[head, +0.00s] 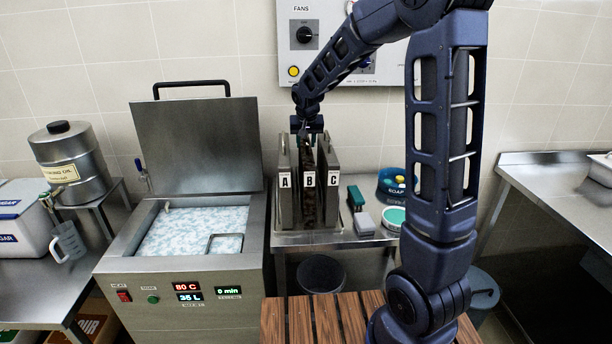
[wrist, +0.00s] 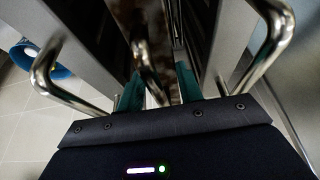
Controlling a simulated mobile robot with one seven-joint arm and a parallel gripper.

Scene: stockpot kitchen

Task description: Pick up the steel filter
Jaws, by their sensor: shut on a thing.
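Three upright filter plates stand side by side on a steel side table, labelled A (head: 285,205), B (head: 309,206) and C (head: 335,205). A and C have grey steel faces; B between them looks brown and stained. My gripper (head: 304,139) is above the middle plate, pointing down. In the wrist view my gripper's teal fingers (wrist: 158,92) are shut on the bent metal handle (wrist: 148,70) of the middle filter. Similar handles (wrist: 262,50) stand on either side, apart from the fingers.
A steel tank (head: 185,267) with raised lid and foamy liquid stands left of the plates. A green brush (head: 355,194), a grey block (head: 364,222) and round tubs (head: 394,217) lie to their right. A wall control box (head: 322,40) is behind. The neighbouring plates leave narrow side gaps.

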